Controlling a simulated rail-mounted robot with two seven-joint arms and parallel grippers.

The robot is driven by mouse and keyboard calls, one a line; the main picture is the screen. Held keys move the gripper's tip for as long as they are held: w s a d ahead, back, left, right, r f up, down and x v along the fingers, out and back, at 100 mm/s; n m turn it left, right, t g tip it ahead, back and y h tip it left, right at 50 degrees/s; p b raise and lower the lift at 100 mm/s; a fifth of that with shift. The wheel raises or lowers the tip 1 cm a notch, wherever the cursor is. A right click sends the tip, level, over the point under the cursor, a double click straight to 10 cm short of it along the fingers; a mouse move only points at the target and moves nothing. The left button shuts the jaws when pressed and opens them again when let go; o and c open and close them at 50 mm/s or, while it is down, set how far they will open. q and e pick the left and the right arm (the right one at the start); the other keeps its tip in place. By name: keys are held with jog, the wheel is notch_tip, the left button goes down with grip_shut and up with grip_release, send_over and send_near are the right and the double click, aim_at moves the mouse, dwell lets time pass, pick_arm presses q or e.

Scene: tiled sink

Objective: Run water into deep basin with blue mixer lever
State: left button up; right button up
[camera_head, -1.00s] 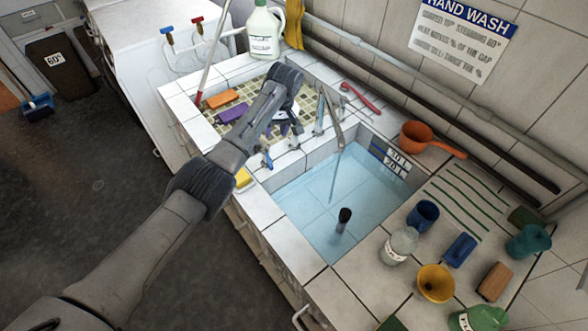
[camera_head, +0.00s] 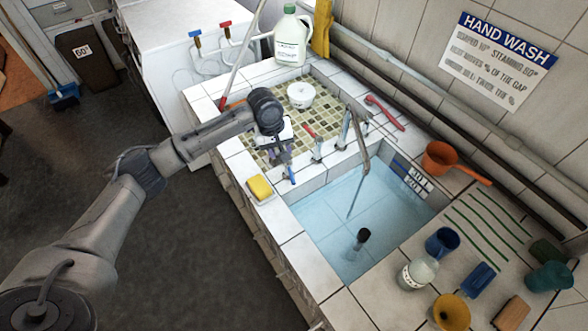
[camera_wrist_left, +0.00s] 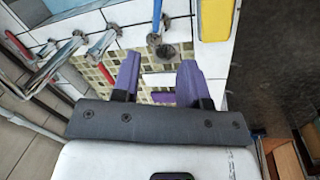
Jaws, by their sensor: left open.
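The deep basin (camera_head: 290,262) holds clear bluish water. A metal spout (camera_head: 362,146) hangs over it, and a thin grey line runs from it to the water; I cannot tell whether that is a stream. The blue mixer lever (camera_head: 291,175) is on the ledge between the basins, and it also shows in the left wrist view (camera_wrist_left: 157,16). A red lever (camera_head: 310,131) stands behind it. My left gripper (camera_head: 279,156) is open and empty just beside the blue lever. Its purple fingers (camera_wrist_left: 156,76) are apart, with the lever beyond their tips. My right gripper is out of view.
A yellow sponge (camera_head: 260,187) lies on the front ledge near my gripper. A white tub (camera_head: 301,96) sits in the mosaic basin (camera_head: 325,108). A dark-topped plug handle (camera_head: 361,239) stands in the water. Cups and bottles crowd the right counter (camera_head: 390,292).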

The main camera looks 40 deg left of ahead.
aim_at(291, 176)
pick_arm(q)
jog(key=shift+n, duration=0.5)
jog(key=f, duration=0.4)
jog(key=w+d+f+p, duration=0.1)
jog(key=f, duration=0.4)
jog(key=w+f+p, duration=0.1)
jog(key=f, duration=0.3)
jog(key=shift+w+d+f, duration=0.15)
jog(key=shift+d+f, duration=0.15)
jog(key=shift+d, duration=0.1)
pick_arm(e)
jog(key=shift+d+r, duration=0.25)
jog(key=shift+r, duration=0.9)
pick_arm(q)
grip_shut()
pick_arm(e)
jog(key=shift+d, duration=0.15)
